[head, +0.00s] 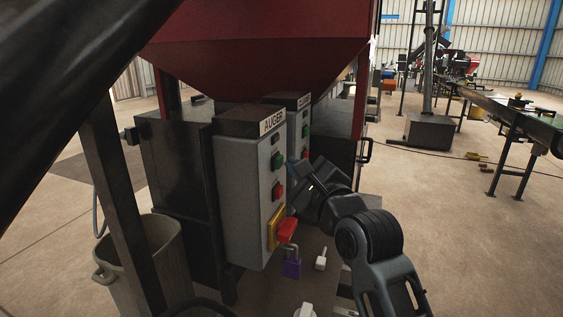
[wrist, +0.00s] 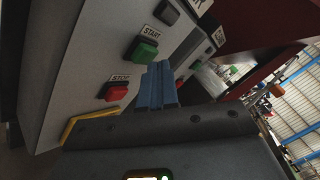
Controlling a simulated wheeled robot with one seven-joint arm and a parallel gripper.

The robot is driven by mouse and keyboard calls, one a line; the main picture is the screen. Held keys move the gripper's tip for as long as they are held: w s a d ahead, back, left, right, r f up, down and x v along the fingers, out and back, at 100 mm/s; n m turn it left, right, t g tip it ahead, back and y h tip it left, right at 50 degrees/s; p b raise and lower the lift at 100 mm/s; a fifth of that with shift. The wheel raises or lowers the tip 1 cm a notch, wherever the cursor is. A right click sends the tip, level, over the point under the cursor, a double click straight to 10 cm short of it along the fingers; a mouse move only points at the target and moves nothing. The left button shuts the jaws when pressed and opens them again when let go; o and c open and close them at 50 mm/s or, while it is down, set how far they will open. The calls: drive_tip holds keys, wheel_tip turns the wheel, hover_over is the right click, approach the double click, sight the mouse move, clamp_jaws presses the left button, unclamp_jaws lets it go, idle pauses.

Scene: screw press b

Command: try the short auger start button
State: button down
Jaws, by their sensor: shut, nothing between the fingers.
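The auger box (head: 243,200) is a grey control box with a dark top and an AUGER label. Its green start button (head: 277,160) sits above a red stop button (head: 279,191). In the wrist view the green button (wrist: 146,52) has a START label and the red button (wrist: 117,92) a STOP label. My gripper (wrist: 158,78) is shut and empty, its blue fingers together. In that view the fingertips appear just below and right of the green button; whether they touch it I cannot tell. In the head view my wrist is right of the box front.
A second labelled box (head: 293,119) with green and red buttons stands behind. A red hopper (head: 260,45) overhangs. A bin (head: 150,262) stands left.

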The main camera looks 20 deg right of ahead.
drive_tip(key=shift+w+a, duration=0.25)
drive_tip(key=shift+a, duration=0.05)
idle(0.6)
drive_tip(key=shift+d, duration=0.1)
drive_tip(key=shift+s+d+p, duration=0.4)
drive_tip(key=shift+s+d, duration=0.15)
drive_tip(key=shift+d, duration=0.05)
drive_tip(key=shift+s+d, duration=0.75)
drive_tip(key=shift+d, duration=0.25)
drive_tip(key=shift+s+d, duration=0.7)
drive_tip(key=shift+d, duration=0.3)
